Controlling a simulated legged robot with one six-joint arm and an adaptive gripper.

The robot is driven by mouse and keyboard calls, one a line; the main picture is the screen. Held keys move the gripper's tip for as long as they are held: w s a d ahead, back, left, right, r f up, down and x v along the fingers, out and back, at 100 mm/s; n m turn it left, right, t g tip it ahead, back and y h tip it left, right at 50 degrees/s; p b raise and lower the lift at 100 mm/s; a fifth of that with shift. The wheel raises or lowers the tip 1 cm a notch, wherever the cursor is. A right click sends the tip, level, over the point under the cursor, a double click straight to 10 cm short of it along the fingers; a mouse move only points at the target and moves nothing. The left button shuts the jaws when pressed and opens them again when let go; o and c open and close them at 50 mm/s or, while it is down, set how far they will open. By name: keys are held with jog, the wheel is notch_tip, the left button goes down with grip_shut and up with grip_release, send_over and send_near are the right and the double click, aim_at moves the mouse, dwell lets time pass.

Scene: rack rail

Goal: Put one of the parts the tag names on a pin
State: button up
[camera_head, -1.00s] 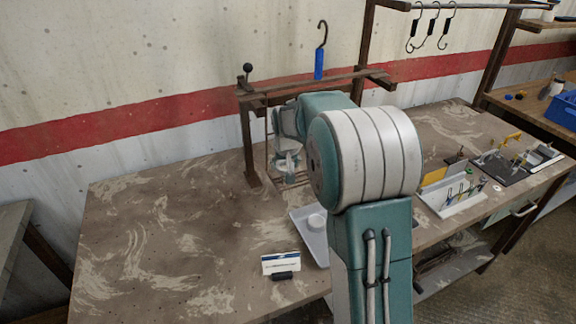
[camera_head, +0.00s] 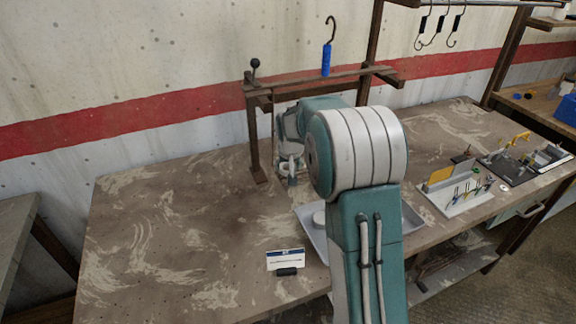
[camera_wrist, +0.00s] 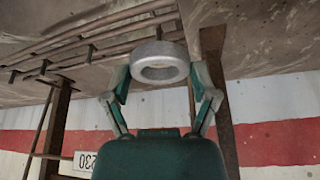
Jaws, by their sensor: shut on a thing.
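My gripper (camera_wrist: 160,75) is shut on a grey ring (camera_wrist: 160,55), which shows between its two fingers in the wrist view. In the head view my gripper (camera_head: 290,168) is beneath the wooden rack (camera_head: 320,84), partly hidden by my arm. The wrist view shows several dark rods (camera_wrist: 85,38) with short pegs at upper left; the ring appears near their ends, and I cannot tell whether it touches one. The tag (camera_head: 285,259) is a white card with a blue band in a dark stand; its print is too small to read.
A blue-handled hook (camera_head: 327,58) stands above the rack. A rack post (camera_head: 254,140) is just left of my gripper. A light holder with small tools (camera_head: 462,197) and a dark tray (camera_head: 508,168) are at right. The table's left side is clear.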

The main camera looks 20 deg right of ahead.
jog(key=shift+f, duration=1.4)
dwell(0.4)
jog(key=o, duration=1)
jog(key=shift+r, duration=0.1)
jog(key=v, duration=1.1)
jog(key=shift+r, duration=0.35)
jog(key=s+a+r+n, duration=0.1)
jog(key=s+a, duration=0.2)
jog(key=s, duration=0.7)
jog(key=s+a+r+n, duration=0.1)
jog(key=s+a, duration=0.3)
jog(key=s, duration=0.7)
jog(key=s+a+r+n+t+y, duration=0.1)
jog(key=s+a+r, duration=0.2)
jog(key=s, duration=0.8)
jog(key=shift+a, duration=0.65)
